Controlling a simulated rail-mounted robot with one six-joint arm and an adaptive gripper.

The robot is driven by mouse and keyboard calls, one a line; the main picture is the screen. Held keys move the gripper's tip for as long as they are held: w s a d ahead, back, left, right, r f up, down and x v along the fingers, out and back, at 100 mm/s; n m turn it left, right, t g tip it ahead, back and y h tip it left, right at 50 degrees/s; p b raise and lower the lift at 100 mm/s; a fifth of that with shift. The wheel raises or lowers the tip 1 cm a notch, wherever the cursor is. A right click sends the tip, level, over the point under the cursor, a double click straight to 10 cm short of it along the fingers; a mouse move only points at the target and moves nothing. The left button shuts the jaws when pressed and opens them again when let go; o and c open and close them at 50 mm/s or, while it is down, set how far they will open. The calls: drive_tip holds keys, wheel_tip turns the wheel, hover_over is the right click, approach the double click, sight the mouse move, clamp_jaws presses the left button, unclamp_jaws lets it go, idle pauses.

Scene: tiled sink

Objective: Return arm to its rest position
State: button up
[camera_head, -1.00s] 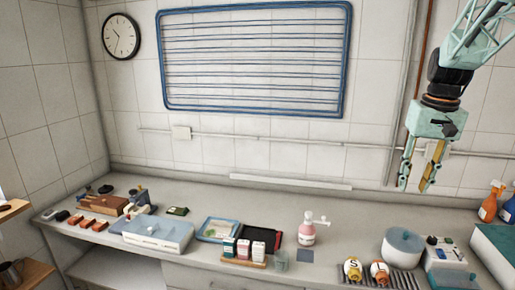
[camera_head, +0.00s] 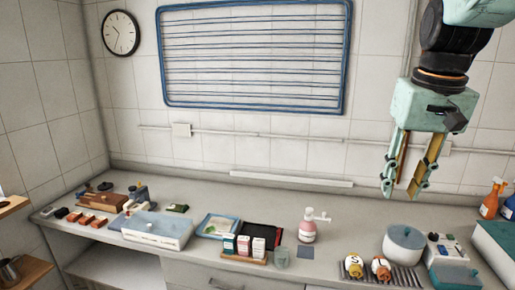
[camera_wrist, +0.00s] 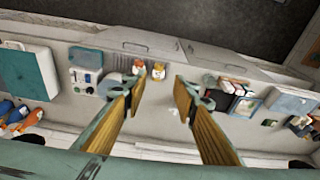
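My gripper (camera_head: 403,192) hangs at the right of the head view, pointing down, well above the counter. Its two fingers are apart with nothing between them. In the wrist view my gripper (camera_wrist: 158,90) also shows open, with the two wood-coloured finger pads spread and only the counter far below. My arm comes down from the top right corner. Nothing touches the gripper.
Below are a grey pot (camera_head: 403,245), two small jars (camera_head: 366,266) on a dark rack, a pink pump bottle (camera_head: 307,226), a white box (camera_head: 157,231) and orange spray bottles (camera_head: 492,198). A blue wire rack (camera_head: 255,108) hangs on the wall. Air around the gripper is free.

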drive_tip(key=s+a+f+b, duration=0.1)
drive_tip(key=s+a, duration=0.3)
drive_tip(key=s, duration=0.5)
drive_tip(key=s+a+f+n+t+b, duration=0.1)
drive_tip(key=s+a+f, duration=0.2)
drive_tip(key=s, duration=0.6)
drive_tip(key=s+a+f+b, duration=0.1)
drive_tip(key=s+a, duration=0.3)
drive_tip(key=s, duration=0.5)
drive_tip(key=shift+a+f+n+t, duration=0.4)
drive_tip(key=shift+f, duration=0.4)
drive_tip(key=shift+d, duration=0.15)
